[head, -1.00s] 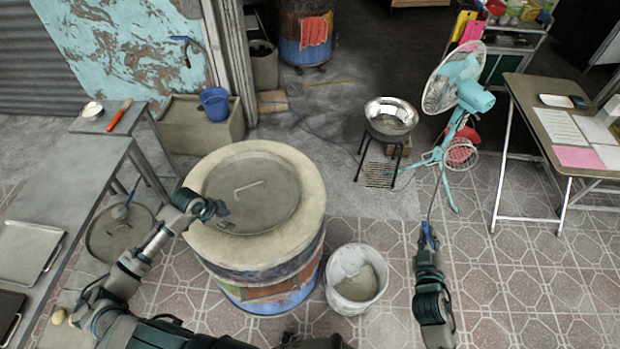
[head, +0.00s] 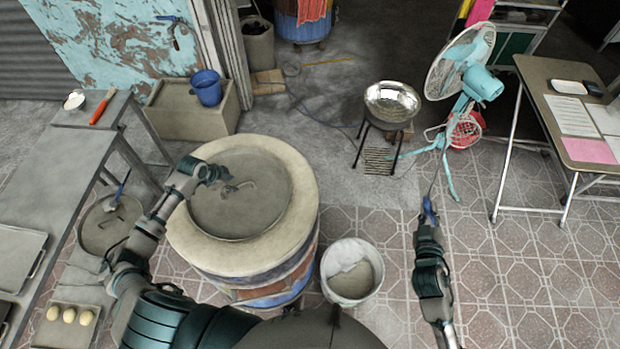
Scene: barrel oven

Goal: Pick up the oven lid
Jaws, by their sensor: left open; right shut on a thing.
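The round grey oven lid (head: 262,212) lies flat on top of the barrel oven (head: 290,240), inside its pale, thick rim. A bar handle (head: 243,186) stands at the lid's middle. My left gripper (head: 224,177) is open above the lid's left far part, close to the handle's left end. Whether it touches the handle cannot be told. My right gripper (head: 428,218) is at the right, over the tiled floor, shut on a blue-handled tool (head: 429,207) with a thin rod pointing up and away.
A white bucket (head: 352,278) stands right of the oven. A metal bowl on a stand (head: 391,105) and a turquoise fan (head: 470,80) are beyond it. Tiled floor at the right is open.

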